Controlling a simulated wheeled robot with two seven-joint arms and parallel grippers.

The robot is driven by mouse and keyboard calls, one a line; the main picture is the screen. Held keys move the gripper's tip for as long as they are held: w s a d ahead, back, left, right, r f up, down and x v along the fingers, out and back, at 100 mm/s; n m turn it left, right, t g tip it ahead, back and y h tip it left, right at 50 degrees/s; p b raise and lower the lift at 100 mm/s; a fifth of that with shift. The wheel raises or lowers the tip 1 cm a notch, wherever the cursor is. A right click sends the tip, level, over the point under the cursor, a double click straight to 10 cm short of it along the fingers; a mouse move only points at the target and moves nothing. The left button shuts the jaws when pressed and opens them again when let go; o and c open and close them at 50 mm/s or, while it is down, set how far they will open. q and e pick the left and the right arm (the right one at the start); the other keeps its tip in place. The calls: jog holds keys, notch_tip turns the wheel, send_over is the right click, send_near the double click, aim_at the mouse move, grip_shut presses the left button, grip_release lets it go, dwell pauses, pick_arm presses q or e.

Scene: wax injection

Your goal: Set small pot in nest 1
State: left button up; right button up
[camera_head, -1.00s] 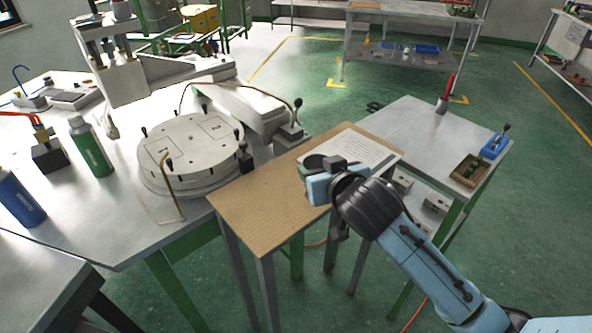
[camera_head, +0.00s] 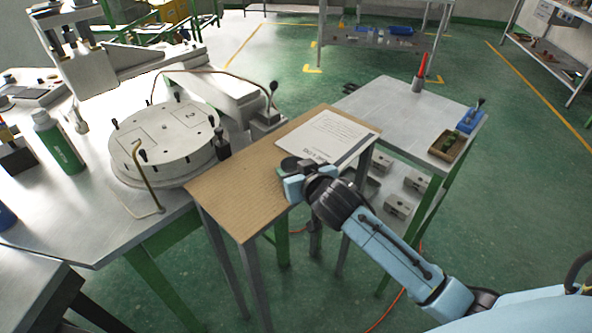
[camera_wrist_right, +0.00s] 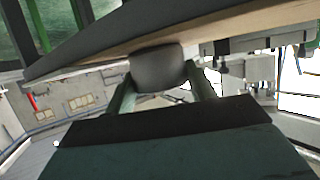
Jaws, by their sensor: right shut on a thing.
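My right gripper (camera_head: 292,180) is over the right part of a wooden-topped stand, near the paper's lower left corner. It is shut on a dark grey, rounded small pot (camera_wrist_right: 157,68), which sits between the two fingers in the right wrist view. In the head view, the pot's dark round top (camera_head: 288,163) shows just behind the fingers. Whether it touches the wood cannot be told. The round pale turntable (camera_head: 165,160) stands to the left, with outlined square areas on top. One is marked 2 (camera_head: 190,114); the left area's mark is unclear. My left gripper is out of view.
The wooden stand (camera_head: 235,205) has a printed sheet (camera_head: 330,137) on it. Black knobs and a bent brass rod (camera_head: 150,185) rise around the turntable. A green bottle (camera_head: 58,143) stands left. A grey side table (camera_head: 400,105) holds a wooden box (camera_head: 448,144).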

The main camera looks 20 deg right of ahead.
jog(key=o, duration=0.6)
jog(key=shift+f, duration=0.15)
jog(key=shift+c, duration=0.2)
jog(key=o, duration=0.5)
jog(key=shift+c, duration=0.2)
